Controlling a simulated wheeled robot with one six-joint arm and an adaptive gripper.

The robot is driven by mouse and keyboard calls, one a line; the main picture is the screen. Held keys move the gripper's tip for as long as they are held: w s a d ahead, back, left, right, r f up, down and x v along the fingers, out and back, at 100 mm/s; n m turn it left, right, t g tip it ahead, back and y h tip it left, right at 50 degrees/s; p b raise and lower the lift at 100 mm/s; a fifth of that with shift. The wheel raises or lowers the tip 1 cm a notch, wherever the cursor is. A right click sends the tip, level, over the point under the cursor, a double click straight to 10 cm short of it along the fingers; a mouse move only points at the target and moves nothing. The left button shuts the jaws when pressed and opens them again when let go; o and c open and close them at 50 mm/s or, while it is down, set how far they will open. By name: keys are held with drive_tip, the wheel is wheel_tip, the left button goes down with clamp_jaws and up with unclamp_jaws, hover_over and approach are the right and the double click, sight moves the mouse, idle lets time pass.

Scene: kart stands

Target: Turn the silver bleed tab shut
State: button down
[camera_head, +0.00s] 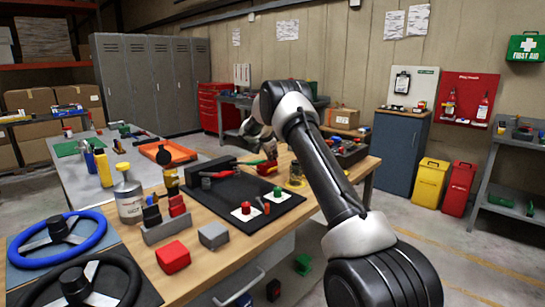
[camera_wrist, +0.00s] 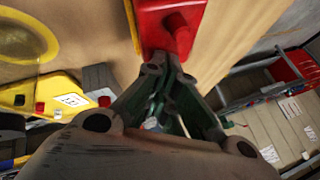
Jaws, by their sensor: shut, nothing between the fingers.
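My gripper (camera_wrist: 168,68) is shut and empty in the wrist view. Its fingertips are close to a red block (camera_wrist: 160,12) with a round red knob on it; I cannot tell whether they touch. In the head view my gripper (camera_head: 268,150) is over the far part of the wooden bench, partly hidden by my own arm, with a red part (camera_head: 266,168) just below it. I cannot pick out the silver bleed tab in either view; it may be hidden by my gripper or too small to see.
A clear jar with yellow (camera_head: 295,176) stands right of the red part. A black mat (camera_head: 240,190) carries white plates with red and green knobs. A silver can (camera_head: 129,200), grey block (camera_head: 213,235) and red block (camera_head: 173,257) stand nearer. Steering wheels (camera_head: 57,238) lie front left.

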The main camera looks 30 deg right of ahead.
drive_tip(key=shift+w, duration=0.2)
drive_tip(key=shift+w+a+m+g+h, duration=0.15)
drive_tip(key=shift+m+g, duration=0.1)
drive_tip(key=shift+m, duration=0.2)
drive_tip(key=shift+w+m+g+h, duration=0.15)
drive_tip(key=shift+m+g, duration=0.1)
drive_tip(key=shift+m, duration=0.2)
drive_tip(key=shift+a+m+g+h, duration=0.15)
drive_tip(key=shift+m+g+h, duration=0.25)
drive_tip(key=shift+m+g, duration=0.55)
drive_tip(key=shift+a+m+t, duration=0.1)
drive_tip(key=shift+m+t, duration=0.15)
drive_tip(key=shift+w+a, duration=0.35)
drive_tip(key=shift+w, duration=0.1)
drive_tip(key=shift+a, duration=0.1)
drive_tip(key=shift+w+a, duration=0.1)
drive_tip(key=shift+a, duration=0.55)
drive_tip(key=shift+d, duration=0.1)
